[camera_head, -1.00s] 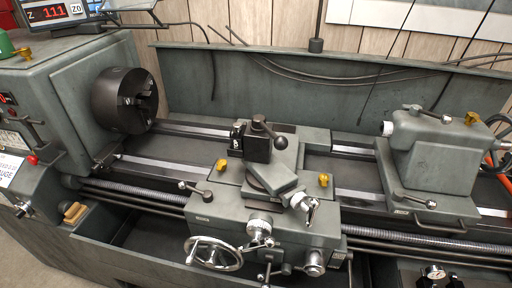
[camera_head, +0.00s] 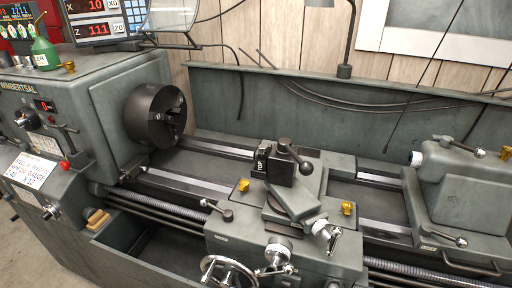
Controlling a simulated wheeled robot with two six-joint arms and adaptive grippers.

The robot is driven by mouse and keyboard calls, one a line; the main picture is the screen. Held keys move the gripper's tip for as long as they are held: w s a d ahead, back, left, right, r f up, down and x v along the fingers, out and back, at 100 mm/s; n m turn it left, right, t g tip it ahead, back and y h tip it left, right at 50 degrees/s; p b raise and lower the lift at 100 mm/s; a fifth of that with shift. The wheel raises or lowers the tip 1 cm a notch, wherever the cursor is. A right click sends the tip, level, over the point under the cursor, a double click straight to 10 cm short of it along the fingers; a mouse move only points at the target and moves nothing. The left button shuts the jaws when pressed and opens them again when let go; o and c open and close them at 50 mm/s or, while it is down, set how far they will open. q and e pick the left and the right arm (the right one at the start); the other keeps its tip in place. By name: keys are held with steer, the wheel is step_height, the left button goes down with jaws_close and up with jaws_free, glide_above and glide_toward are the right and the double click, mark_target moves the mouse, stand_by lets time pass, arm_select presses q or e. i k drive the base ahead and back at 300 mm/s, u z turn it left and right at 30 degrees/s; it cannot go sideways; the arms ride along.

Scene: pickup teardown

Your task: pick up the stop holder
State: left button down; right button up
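I cannot tell for sure which thing is the stop holder. A small black holder block (camera_head: 262,158) with white marks is on the left face of the black tool post (camera_head: 285,168), above the lathe carriage. A small tan block (camera_head: 97,219) lies at the front left, by the near end of the chip tray. Neither of my grippers shows in this view.
The grey lathe fills the view. The chuck (camera_head: 160,117) is at left and the tailstock (camera_head: 467,185) at right. A green oil bottle (camera_head: 44,54) stands on the headstock (camera_head: 100,85). A handwheel (camera_head: 228,272) and levers stick out in front.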

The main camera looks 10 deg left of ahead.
mark_target(261, 161)
steer(key=z, duration=3.1)
steer(key=k, duration=1.95)
steer(key=u, duration=1.4)
